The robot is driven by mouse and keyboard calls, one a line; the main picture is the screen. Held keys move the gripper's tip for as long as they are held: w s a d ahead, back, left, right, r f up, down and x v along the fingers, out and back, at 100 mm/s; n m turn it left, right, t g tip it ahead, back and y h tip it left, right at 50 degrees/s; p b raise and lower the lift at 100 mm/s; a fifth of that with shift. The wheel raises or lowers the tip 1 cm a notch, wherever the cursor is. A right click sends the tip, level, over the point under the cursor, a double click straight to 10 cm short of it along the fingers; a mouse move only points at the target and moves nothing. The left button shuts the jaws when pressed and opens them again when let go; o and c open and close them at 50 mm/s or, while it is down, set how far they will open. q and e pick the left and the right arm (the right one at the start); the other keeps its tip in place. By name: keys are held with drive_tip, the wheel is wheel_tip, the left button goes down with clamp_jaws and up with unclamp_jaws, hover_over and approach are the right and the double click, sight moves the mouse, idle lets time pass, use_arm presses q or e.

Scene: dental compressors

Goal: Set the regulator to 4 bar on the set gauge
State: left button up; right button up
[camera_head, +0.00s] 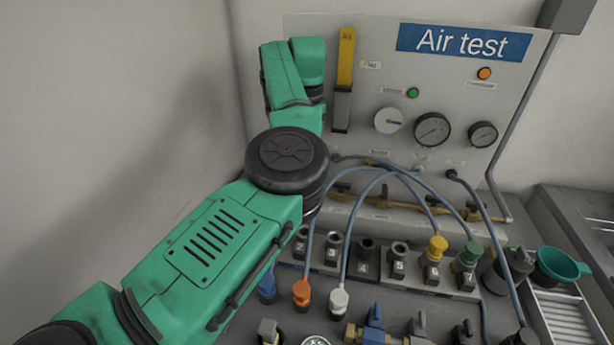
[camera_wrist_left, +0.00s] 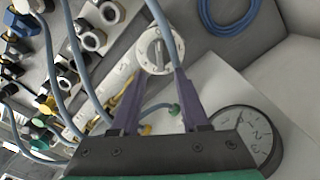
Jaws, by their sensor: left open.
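In the head view, a white round dial (camera_head: 388,121) with a short blue mark sits on the grey panel. Two black-rimmed gauges, a larger one (camera_head: 432,129) and a smaller one (camera_head: 482,134), are to its right; their readings are too small to tell. In the left wrist view, my left gripper (camera_wrist_left: 158,76) is open and empty. A white round knob (camera_wrist_left: 160,50) with a raised bar lies just beyond its fingertips; contact cannot be told. A gauge face (camera_wrist_left: 250,134) shows at lower right, partly cut off by my gripper. My left arm hides its gripper in the head view.
An "Air test" sign (camera_head: 464,41) and a yellow-topped slider (camera_head: 345,75) are on the panel. Blue hoses (camera_head: 405,178) arch below it over a row of numbered fittings (camera_head: 398,262). A green funnel (camera_head: 560,265) stands at right. A blue hose coil (camera_wrist_left: 228,14) shows in the wrist view.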

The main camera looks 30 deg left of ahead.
use_arm(q)
wheel_tip(320, 180, down, 7)
drive_tip(key=shift+r+p, duration=0.15)
drive_tip(key=shift+p, duration=0.15)
clamp_jaws()
drive_tip(key=shift+m, duration=0.3)
